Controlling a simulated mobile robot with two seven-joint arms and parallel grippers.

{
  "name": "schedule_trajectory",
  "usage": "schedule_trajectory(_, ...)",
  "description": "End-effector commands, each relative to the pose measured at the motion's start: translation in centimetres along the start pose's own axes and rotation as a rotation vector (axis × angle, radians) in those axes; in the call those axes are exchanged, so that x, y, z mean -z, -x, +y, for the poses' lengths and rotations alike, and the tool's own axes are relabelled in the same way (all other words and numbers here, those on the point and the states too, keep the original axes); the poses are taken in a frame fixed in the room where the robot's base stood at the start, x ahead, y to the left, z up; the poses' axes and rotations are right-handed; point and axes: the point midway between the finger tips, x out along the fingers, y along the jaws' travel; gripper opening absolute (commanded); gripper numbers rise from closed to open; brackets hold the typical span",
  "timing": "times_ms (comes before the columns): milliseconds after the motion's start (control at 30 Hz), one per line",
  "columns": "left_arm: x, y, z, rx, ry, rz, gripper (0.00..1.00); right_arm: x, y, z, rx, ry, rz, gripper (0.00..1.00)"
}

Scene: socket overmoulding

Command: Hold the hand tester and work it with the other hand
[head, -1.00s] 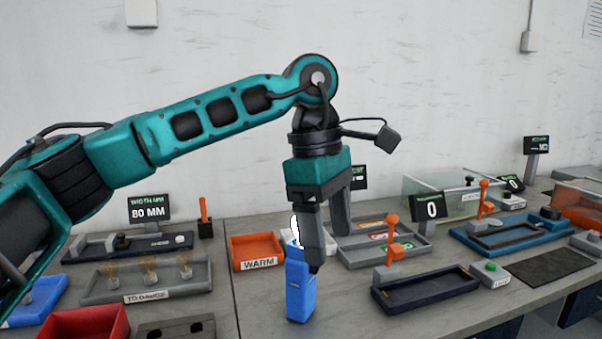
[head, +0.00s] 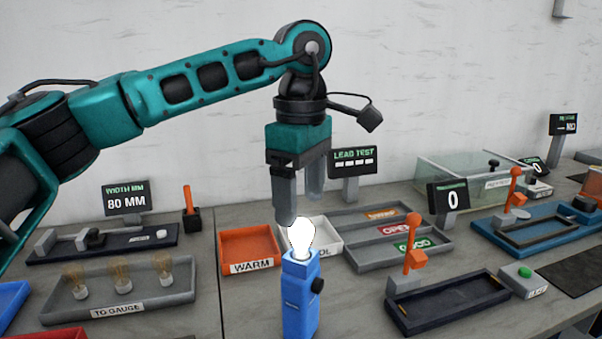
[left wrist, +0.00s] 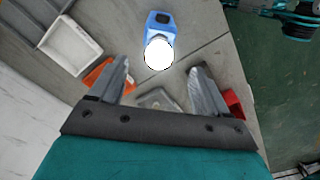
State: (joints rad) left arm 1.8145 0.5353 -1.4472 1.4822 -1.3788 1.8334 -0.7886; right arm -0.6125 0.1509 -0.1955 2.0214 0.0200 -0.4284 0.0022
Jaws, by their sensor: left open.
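The blue hand tester (head: 300,298) stands upright on the bench, with a dark knob on its side. A brightly glowing white bulb (head: 300,238) sits on its top. In the left wrist view the tester (left wrist: 158,20) and the bulb (left wrist: 159,54) show beyond the fingertips. My left gripper (head: 302,205) is open and empty, just above and behind the bulb; its fingers (left wrist: 160,75) are spread apart in the wrist view. My right gripper does not show in the head view.
An orange WARM tray (head: 250,268) and a white tray (head: 328,240) lie behind the tester. The TO GAUGE tray (head: 180,297) with several bulbs is at left. A dark fixture with an orange lever (head: 412,258) is at right. Bare bench lies around the tester.

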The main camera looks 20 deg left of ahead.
Motion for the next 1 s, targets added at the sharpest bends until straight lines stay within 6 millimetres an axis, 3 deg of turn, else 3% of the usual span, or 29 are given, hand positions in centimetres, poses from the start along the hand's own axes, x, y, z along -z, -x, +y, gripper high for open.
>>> schedule_trajectory(200, 0.0, -4.7, -0.1, 0.003, 0.001, 0.000, 0.77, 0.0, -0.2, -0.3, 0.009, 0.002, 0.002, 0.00)
schedule_trajectory(500, 0.0, -8.7, 0.0, 0.001, 0.002, 0.000, 0.77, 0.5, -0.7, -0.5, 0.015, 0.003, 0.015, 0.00)
schedule_trajectory(900, 0.0, -9.4, 0.0, 0.000, 0.002, -0.001, 0.77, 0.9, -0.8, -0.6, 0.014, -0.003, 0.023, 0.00)
schedule_trajectory(1000, 0.0, -9.3, 0.0, 0.000, 0.002, -0.001, 0.69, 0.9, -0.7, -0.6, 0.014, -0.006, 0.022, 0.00)
